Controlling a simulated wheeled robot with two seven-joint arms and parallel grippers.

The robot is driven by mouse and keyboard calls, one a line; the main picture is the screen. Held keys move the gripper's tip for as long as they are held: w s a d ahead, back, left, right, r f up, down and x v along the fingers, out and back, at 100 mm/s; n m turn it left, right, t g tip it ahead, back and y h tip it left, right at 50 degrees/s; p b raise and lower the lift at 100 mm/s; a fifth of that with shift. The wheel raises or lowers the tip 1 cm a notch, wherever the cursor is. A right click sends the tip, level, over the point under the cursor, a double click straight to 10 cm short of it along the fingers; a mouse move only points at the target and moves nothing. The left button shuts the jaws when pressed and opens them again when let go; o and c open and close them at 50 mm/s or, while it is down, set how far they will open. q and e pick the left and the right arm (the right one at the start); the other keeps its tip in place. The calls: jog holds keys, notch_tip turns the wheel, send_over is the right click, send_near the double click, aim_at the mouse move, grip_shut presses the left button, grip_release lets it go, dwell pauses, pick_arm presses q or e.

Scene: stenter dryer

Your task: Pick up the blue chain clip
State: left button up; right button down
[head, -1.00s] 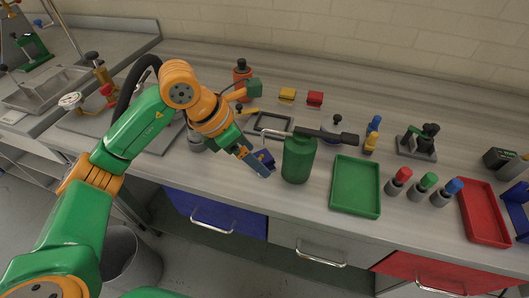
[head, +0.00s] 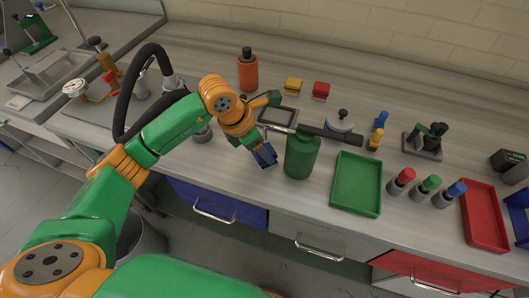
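The blue chain clip (head: 264,152) shows as a small dark-blue shape at the fingertips of my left gripper (head: 265,157), close to the front edge of the bench and left of the green bottle. The fingers point down at the clip and partly cover it. I cannot tell whether they are closed on it or only around it, or whether it still rests on the bench. My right gripper is not in view.
The green bottle (head: 301,157) stands just right of my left gripper. Beyond are a yellow clip (head: 293,85), a red clip (head: 321,90) and an orange bottle (head: 247,72). A green tray (head: 357,185) lies to the right. Drawers are below the bench edge.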

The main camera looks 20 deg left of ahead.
pick_arm(q)
jog(key=shift+s+r, duration=0.1)
jog(key=c, duration=0.7)
grip_shut()
